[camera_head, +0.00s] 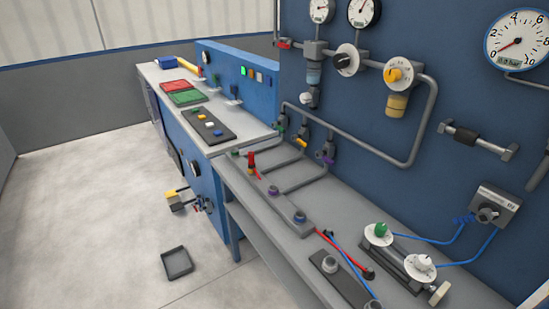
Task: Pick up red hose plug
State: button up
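A red hose (343,252) lies across the front part of the grey bench, running from upper left to lower right. A small dark end piece (369,274) shows at its lower right end, beside the unit with round knobs. A blue hose crosses close to the red one. Another red upright fitting (252,163) stands further back on the bench's left rail. I cannot tell for certain which red piece is the hose plug. My gripper is not in view.
A unit with green and white knobs (400,255) stands right of the red hose. A dark plate with round fittings (340,278) lies left of it. Pipes and gauges cover the blue wall panel (440,80). A dark tray (177,263) lies on the open floor at left.

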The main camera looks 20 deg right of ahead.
aim_at(252, 163)
jog(key=i+j+z, duration=0.45)
jog(key=i+j, duration=0.15)
jog(key=j, duration=0.15)
jog(key=i+j+z, duration=0.1)
jog(key=j, duration=0.25)
jog(key=i+j, duration=0.55)
jog(key=j, duration=0.15)
jog(key=i+j, duration=0.15)
jog(key=j, duration=0.15)
jog(key=i+j+z, duration=0.1)
jog(key=j, duration=0.25)
jog(key=i+j, duration=0.45)
jog(key=j, duration=0.25)
jog(key=i+j, duration=0.15)
jog(key=j, duration=0.2)
jog(key=l+z, duration=0.05)
